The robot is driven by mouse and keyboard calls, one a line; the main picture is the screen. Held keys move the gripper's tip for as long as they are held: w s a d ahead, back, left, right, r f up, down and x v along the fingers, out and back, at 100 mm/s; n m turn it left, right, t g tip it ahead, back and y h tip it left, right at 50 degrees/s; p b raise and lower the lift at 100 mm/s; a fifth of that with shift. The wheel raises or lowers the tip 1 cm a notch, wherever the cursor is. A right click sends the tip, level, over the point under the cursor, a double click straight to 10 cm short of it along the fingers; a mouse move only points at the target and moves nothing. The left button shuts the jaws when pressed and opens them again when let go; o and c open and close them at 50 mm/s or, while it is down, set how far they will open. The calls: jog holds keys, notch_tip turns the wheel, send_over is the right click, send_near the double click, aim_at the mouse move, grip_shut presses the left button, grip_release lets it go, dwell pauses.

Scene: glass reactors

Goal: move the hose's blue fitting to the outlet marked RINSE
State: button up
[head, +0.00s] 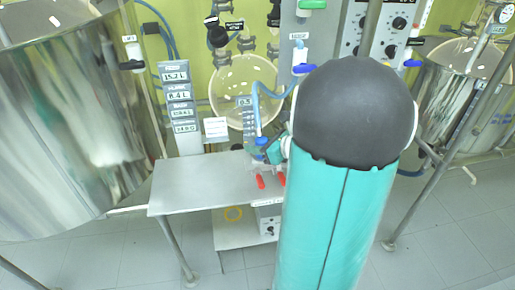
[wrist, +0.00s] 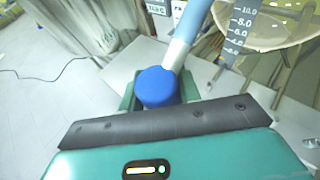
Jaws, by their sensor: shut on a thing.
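The hose's blue fitting (head: 261,142) is between the jaws of my gripper (head: 267,152), above the grey bench. In the wrist view the round blue cap of the fitting (wrist: 156,86) sits between the green fingers of my gripper (wrist: 157,98), which are shut on it. The light blue hose (head: 256,108) rises from the fitting and curves right, passing behind my arm; it also shows in the wrist view (wrist: 188,32). A valve with a blue handle (head: 303,69) is on the grey panel under a small label. I cannot read RINSE on any label.
The grey bench (head: 195,190) stands below my gripper, with two red-tipped handles (head: 261,182) near it. A large steel vessel (head: 65,120) fills the left; another steel vessel (head: 450,90) is at right. A level scale (wrist: 237,38) and round glass vessel (head: 225,85) stand behind.

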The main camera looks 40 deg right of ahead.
jog(key=shift+r, duration=1.35)
jog(key=shift+f, duration=0.1)
